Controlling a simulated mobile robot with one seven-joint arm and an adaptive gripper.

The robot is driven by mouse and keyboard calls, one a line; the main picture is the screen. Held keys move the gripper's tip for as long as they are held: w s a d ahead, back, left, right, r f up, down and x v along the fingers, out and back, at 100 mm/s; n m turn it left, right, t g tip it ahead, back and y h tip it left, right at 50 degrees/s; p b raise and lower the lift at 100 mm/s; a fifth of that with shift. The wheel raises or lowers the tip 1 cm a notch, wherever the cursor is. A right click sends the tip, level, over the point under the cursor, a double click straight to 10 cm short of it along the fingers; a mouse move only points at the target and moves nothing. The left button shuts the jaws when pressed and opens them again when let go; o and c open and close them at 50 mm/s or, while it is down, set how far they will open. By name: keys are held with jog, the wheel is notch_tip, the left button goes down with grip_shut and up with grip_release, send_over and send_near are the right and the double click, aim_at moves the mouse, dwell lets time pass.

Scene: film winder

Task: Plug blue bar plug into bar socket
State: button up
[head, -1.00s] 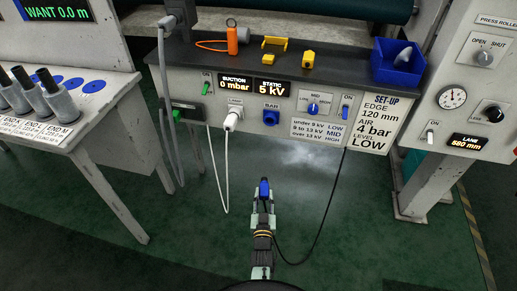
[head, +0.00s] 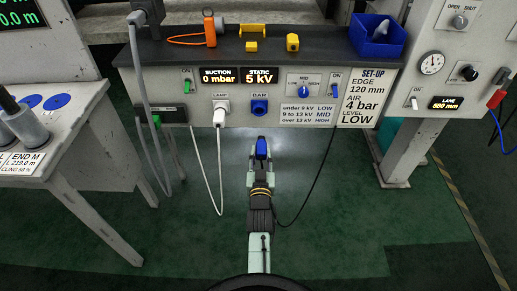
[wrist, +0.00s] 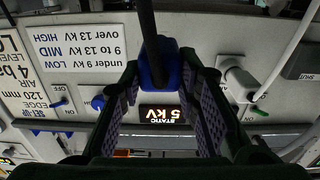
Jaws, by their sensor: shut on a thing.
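The blue bar plug (head: 261,148) is held between the fingers of my gripper (head: 261,158), in front of and below the panel. In the wrist view the plug (wrist: 158,65) sits between the finger pads of my gripper (wrist: 158,80), with its black cable crossing the top. The blue bar socket (head: 259,107) is on the panel front under the label BAR, right of the lamp socket. In the head view the plug is apart from the socket, below it and almost in line. In the wrist view the socket cannot be made out behind the plug.
A white plug (head: 220,114) with a white cable sits in the lamp socket to the left. The plug's black cable (head: 318,172) hangs in a loop on the right. Knobs and switches flank the socket. A blue bin (head: 377,38) stands on the bench top.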

notch_tip(320, 180, up, 7)
jog(key=s+b, duration=0.1)
jog(key=shift+s+a+r, duration=0.15)
jog(key=shift+s+a, duration=0.05)
jog(key=shift+a, duration=0.15)
jog(key=shift+w, duration=2.7)
jog(key=shift+w, duration=0.15)
jog(key=shift+w+b, duration=0.3)
jog(key=shift+w, duration=1.1)
jog(key=shift+w, duration=0.15)
jog(key=o, duration=1.3)
jog(key=shift+c, duration=0.2)
